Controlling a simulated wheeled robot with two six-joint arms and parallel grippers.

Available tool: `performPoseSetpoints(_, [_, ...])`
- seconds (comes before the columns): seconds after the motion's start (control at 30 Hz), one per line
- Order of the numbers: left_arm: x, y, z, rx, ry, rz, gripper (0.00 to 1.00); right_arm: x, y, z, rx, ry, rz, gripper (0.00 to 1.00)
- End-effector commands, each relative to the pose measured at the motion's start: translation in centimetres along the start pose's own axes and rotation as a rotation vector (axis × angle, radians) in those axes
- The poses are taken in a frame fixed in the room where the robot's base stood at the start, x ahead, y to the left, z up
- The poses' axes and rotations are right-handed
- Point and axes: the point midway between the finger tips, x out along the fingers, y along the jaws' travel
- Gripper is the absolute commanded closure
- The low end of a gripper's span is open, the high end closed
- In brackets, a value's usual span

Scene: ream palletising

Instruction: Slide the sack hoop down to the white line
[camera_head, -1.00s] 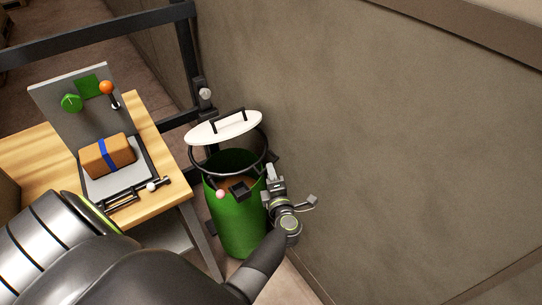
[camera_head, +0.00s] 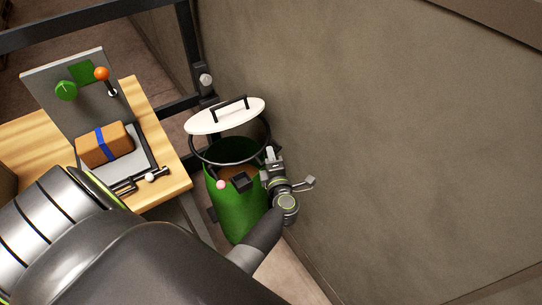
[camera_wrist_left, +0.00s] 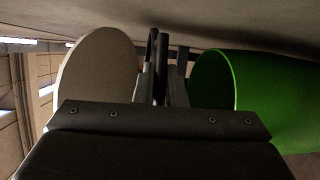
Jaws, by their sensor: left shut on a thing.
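The sack hoop (camera_head: 209,161) is a thin dark ring around the mouth of the green sack (camera_head: 237,212), under the tilted white lid (camera_head: 226,115). My left gripper (camera_head: 270,156) is shut on the hoop's right side, close to the wall. In the left wrist view the dark hoop (camera_wrist_left: 162,55) stands edge-on between the fingers. There the pale lid (camera_wrist_left: 98,68) is on the left and the green sack (camera_wrist_left: 270,95) on the right. I cannot make out a white line on the sack. My right gripper is not in view.
A wooden table (camera_head: 165,143) on the left carries a brown ream with a blue band (camera_head: 105,145) and a grey panel (camera_head: 60,95) with a green knob and orange-topped lever. A brown wall (camera_head: 400,150) runs close along the right. A dark frame post (camera_head: 190,45) stands behind the sack.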

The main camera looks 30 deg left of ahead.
Motion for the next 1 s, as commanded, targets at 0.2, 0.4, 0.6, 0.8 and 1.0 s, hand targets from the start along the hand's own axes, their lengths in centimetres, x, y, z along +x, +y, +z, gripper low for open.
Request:
performPoseSetpoints(0.2, [0.0, -0.1, 0.0, 0.0, 0.0, 0.0, 1.0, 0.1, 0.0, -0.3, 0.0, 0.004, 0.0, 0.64])
performPoseSetpoints(0.4, [0.2, -2.7, -0.2, 0.001, 0.0, -0.002, 1.0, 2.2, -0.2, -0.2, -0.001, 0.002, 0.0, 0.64])
performPoseSetpoints(0.6, [0.5, -6.2, -0.4, 0.001, 0.0, -0.003, 1.0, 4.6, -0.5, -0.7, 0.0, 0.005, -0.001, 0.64])
performPoseSetpoints(0.8, [0.7, -8.9, -0.6, 0.0, 0.0, -0.003, 1.0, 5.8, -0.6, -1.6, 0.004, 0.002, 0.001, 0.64])
performPoseSetpoints(1.0, [0.8, -9.8, -0.6, 0.001, 0.0, -0.002, 1.0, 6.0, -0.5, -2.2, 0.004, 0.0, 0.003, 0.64])
